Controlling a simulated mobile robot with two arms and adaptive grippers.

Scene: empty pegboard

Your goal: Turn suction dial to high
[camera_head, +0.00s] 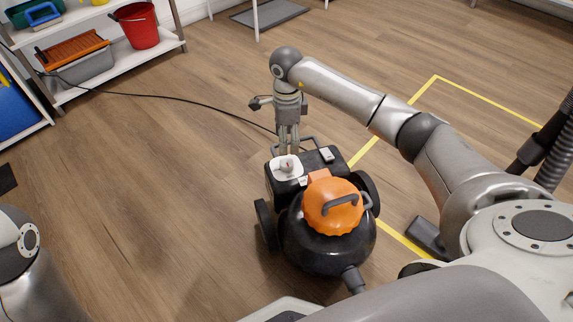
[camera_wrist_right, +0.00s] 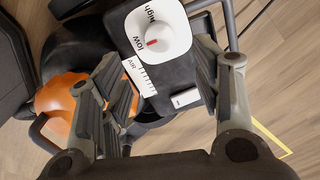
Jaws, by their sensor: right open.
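The vacuum (camera_head: 325,245) is a black round machine with an orange lid and wheels, standing on the floor in the head view. Its white suction dial (camera_head: 287,167) sits on the black top panel behind the lid. In the right wrist view the dial (camera_wrist_right: 160,32) shows "high" and "low" labels, and its red mark lies beside "low". My right gripper (camera_head: 288,144) points down just behind the dial. In the wrist view the right gripper (camera_wrist_right: 158,76) is open and empty, its fingers apart, with the dial beyond them. My left gripper is out of view.
A white shelf (camera_head: 115,62) with a red bucket (camera_head: 137,26) and a grey bin (camera_head: 82,66) stands at upper left. A black cable (camera_head: 180,98) runs across the floor. Yellow tape (camera_head: 480,99) marks the floor at right.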

